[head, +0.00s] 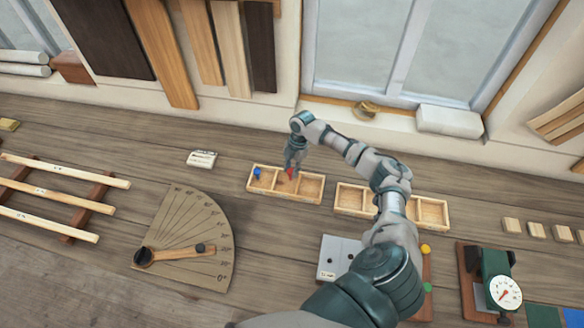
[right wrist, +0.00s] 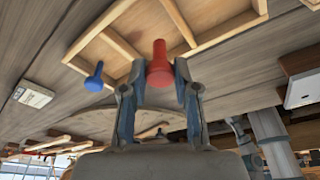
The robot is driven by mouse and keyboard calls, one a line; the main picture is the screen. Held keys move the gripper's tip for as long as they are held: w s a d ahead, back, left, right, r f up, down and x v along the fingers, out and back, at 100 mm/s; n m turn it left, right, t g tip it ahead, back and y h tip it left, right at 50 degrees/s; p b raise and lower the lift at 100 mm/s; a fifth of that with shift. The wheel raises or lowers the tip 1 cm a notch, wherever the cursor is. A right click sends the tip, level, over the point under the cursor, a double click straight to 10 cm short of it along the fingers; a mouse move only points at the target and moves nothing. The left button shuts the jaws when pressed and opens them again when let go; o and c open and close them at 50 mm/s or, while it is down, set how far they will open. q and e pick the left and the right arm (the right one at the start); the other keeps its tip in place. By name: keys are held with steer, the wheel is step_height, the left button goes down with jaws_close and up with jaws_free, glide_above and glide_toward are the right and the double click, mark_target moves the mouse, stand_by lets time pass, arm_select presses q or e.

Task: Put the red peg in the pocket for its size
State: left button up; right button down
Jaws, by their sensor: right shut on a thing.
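My right gripper (head: 293,163) is shut on the red peg (head: 290,172) over the left wooden tray (head: 284,198), which is split into pockets. I cannot tell whether the peg touches the tray floor. A blue peg (head: 257,173) is in the tray's left pocket; it also shows in the right wrist view (right wrist: 95,80). My left gripper is not in view.
A second divided tray (head: 433,226) stands to the right, partly behind my right arm. A white label block (head: 201,159), a protractor board (head: 195,240), a slatted rack (head: 60,197) and a dial gauge (head: 505,292) lie around. Bare bench shows left of the trays.

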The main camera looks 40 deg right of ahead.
steer(key=c, duration=0.8)
jaws_free()
steer(key=v, duration=1.2)
